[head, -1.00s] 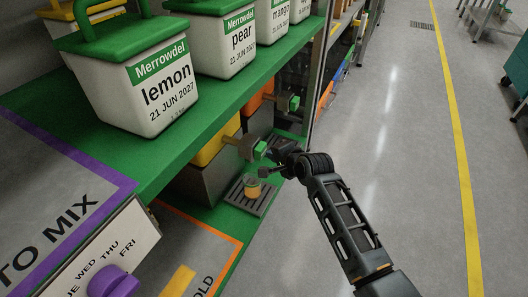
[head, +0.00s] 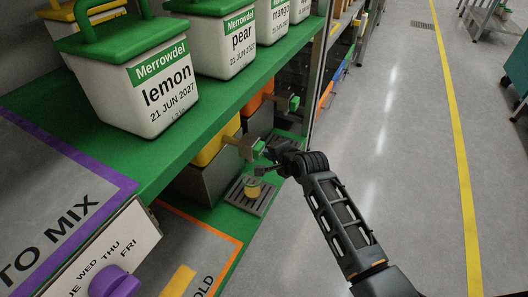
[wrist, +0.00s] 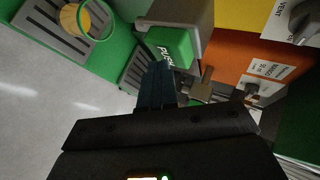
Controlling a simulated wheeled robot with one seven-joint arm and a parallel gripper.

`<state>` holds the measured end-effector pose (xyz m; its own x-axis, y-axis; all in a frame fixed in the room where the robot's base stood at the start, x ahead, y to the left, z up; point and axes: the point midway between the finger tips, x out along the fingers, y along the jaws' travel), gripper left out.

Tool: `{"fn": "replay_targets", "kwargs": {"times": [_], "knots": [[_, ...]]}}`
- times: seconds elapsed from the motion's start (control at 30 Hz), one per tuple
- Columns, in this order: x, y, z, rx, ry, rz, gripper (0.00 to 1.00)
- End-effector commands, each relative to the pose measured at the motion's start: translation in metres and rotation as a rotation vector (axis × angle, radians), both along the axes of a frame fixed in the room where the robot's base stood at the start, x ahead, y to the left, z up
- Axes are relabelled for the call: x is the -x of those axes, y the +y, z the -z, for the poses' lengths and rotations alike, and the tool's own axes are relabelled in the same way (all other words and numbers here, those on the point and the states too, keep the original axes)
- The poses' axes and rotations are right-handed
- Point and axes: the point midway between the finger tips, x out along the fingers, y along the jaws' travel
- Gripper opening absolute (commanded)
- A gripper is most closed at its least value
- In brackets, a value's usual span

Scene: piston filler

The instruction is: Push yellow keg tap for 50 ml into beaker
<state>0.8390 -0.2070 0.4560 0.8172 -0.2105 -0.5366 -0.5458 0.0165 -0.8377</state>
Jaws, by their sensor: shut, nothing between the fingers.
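The yellow keg (head: 218,142) sits under the green shelf, and its yellow body also shows in the wrist view (wrist: 240,15). Its tap has a grey body (head: 238,147) and a green push block (head: 259,147), marked PUSH in the wrist view (wrist: 168,47). My gripper (head: 264,170) is shut and empty. In the wrist view its fingertips (wrist: 158,68) are right at the block's lower edge; I cannot tell whether they touch. The beaker (head: 253,188) stands on the slatted drip tray with yellow-orange liquid in it, and shows top left in the wrist view (wrist: 86,19). Its graduations are unreadable.
An orange keg (head: 262,103) with its own green-block tap (head: 293,103) is just beyond. The green shelf (head: 190,120) overhead carries several white tubs, including lemon (head: 158,90). The drip tray (head: 262,206) is below.

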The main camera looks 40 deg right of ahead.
Motion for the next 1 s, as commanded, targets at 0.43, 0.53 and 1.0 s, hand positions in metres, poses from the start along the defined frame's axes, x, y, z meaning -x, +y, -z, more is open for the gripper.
{"fn": "replay_targets", "kwargs": {"times": [0.43,0.53,1.0], "knots": [[-0.002,0.002,0.0,-0.001,0.0,-0.002,0.0],[-0.001,0.001,0.0,-0.001,0.0,-0.002,0.0],[0.019,-0.006,-0.001,-0.001,0.0,-0.001,0.0]]}}
